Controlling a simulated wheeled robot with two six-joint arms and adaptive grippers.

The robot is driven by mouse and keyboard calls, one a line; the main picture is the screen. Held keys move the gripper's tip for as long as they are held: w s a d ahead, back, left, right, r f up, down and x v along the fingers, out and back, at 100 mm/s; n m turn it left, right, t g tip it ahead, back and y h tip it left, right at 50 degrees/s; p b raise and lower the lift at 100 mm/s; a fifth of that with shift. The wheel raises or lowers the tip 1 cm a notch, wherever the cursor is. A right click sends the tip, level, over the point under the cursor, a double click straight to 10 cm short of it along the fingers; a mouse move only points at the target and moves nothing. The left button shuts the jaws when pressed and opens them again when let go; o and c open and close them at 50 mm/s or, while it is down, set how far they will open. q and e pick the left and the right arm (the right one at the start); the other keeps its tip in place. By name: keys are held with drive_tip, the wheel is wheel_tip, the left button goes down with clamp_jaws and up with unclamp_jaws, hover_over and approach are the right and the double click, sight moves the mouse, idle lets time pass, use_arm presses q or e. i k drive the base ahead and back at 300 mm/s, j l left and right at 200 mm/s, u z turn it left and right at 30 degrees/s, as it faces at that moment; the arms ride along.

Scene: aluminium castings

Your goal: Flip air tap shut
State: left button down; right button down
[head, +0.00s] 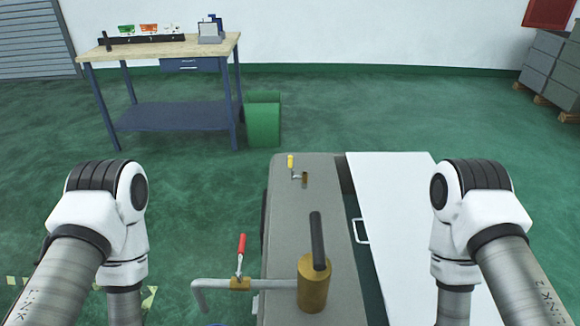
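Two lever taps show in the head view, and I cannot tell which one is the air tap. One has a red lever (241,249) on a brass body (240,284), set in a grey bent pipe (208,285) at the front left. Its lever points away from me, across the pipe's run. The other is smaller, with a yellow lever (290,162) near the far end of a grey cabinet top (285,215). That lever also points away, beside a small brownish fitting (305,179). Neither gripper shows; only my arms are in view.
A brass cylinder (313,286) with a dark upright bar (317,238) stands near the red-lever tap. A white panel (395,215) with a handle (361,231) lies to the right. A workbench (160,50) and green bin (263,122) stand farther back. The floor between is clear.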

sight(290, 158)
drive_tip(key=j+z, duration=0.15)
drive_tip(key=j, duration=1.1)
drive_tip(key=i+j+z, duration=0.2)
drive_tip(key=j, duration=0.4)
drive_tip(key=i+j+z, duration=0.2)
drive_tip(key=j, duration=0.45)
drive_tip(key=i+j+z, duration=0.15)
drive_tip(key=j, duration=0.5)
drive_tip(key=i+j+z, duration=0.2)
drive_tip(key=j, duration=0.5)
drive_tip(key=j+z, duration=0.2)
drive_tip(key=j, duration=0.45)
drive_tip(key=i+j+z, duration=0.1)
drive_tip(key=i+j, duration=0.3)
drive_tip(key=i+j+z, duration=0.15)
drive_tip(key=i+j, duration=0.2)
drive_tip(key=j, duration=0.25)
